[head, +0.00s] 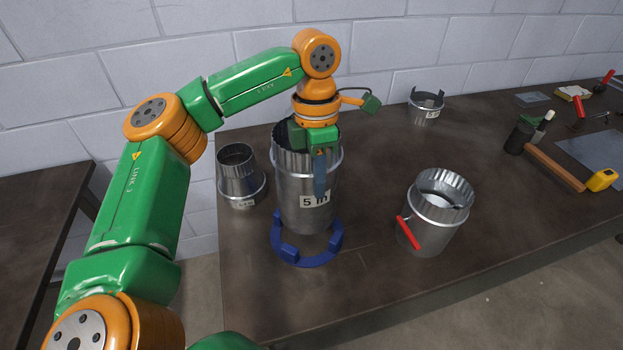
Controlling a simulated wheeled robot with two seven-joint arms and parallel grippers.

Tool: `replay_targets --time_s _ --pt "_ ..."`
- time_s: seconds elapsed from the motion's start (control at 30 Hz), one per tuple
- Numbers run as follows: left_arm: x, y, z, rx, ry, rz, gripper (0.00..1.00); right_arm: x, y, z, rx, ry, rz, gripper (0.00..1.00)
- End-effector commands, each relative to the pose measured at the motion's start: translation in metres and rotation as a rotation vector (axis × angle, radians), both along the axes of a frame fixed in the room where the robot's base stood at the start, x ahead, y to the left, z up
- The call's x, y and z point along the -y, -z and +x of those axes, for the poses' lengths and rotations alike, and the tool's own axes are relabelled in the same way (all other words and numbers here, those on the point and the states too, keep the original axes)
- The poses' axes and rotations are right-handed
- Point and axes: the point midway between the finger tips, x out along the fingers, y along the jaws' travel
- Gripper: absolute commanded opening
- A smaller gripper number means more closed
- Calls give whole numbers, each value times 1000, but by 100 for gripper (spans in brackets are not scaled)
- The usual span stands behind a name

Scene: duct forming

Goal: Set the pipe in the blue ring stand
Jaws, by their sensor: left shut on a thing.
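The pipe (306,190) is a grey metal cylinder with a crimped top rim and a "5 in" label. It is upright in the middle of the head view. I cannot tell whether the pipe's bottom touches the table inside the ring. My right gripper does not show.
A tapered metal duct (240,180) stands close left of the pipe. A wider duct piece with a red handle (410,233) stands to the right. A short metal collar (426,112) is at the back. A hammer (553,165) and other tools lie at the right on the dark table (370,290).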

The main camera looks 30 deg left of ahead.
Motion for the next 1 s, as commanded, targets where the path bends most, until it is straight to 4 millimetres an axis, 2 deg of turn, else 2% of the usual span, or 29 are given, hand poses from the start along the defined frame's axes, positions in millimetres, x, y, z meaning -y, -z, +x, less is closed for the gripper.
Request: replay_targets --time_s 0.3,0.7,1.0 --pt "0 38 0 0 0 0 0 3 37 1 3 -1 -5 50" --pt "0 81 0 0 0 0 0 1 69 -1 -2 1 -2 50" --pt "0 88 0 1 1 0 0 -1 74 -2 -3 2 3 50"
